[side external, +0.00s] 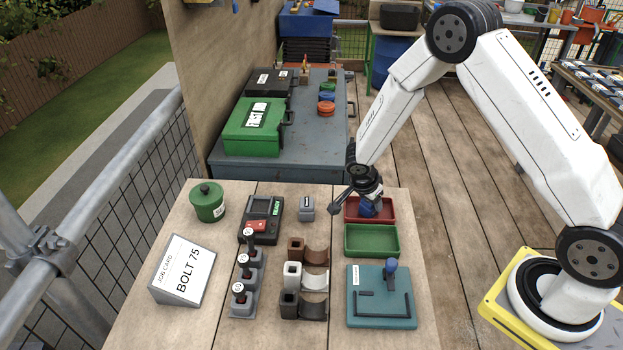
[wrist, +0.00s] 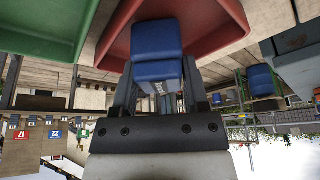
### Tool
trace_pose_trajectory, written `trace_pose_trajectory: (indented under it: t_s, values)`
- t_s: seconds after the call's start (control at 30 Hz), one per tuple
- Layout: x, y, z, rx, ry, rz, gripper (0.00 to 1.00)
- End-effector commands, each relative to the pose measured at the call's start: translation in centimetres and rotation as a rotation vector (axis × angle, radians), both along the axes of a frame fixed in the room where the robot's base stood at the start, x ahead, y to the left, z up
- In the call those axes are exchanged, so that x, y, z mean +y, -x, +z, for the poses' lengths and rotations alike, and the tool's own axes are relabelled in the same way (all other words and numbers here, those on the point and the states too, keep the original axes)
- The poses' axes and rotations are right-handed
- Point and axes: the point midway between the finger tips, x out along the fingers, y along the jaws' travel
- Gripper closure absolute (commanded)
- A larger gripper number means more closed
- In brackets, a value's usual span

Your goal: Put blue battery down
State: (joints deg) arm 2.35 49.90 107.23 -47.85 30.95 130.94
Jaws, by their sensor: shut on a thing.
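The blue battery (wrist: 157,50) is between the fingers of my gripper (wrist: 157,92) in the wrist view, and the gripper is shut on it. In the side external view the blue battery (side external: 369,208) shows just under my gripper (side external: 368,200), over or inside the red tray (side external: 352,216). The red tray also shows behind the battery in the wrist view (wrist: 215,25). I cannot tell whether the battery touches the tray's floor. My gripper hides part of the battery and of the tray's far side.
A green tray (side external: 372,240) sits directly in front of the red one. Nearby are a teal fixture board (side external: 380,310) with a blue knob, a grey block (side external: 306,208), a dark tester (side external: 261,220), brackets (side external: 304,278) and a job card (side external: 182,270). A green first aid case (side external: 250,128) stands behind.

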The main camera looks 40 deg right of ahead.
Motion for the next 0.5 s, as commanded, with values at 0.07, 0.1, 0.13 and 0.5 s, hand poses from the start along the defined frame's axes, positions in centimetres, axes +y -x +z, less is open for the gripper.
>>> trace_pose_trajectory:
  t_s: [0.07, 0.1, 0.13, 0.5]
  values:
    - [-0.01, -0.05, 0.01, -0.001, 0.0, 0.0, 1.0]
    - [0.0, -0.05, 0.02, -0.001, 0.0, 0.0, 1.0]
    - [0.0, -0.05, 0.03, -0.001, 0.0, 0.0, 1.0]
    - [0.01, -0.03, -0.27, -0.001, 0.0, 0.0, 0.07]
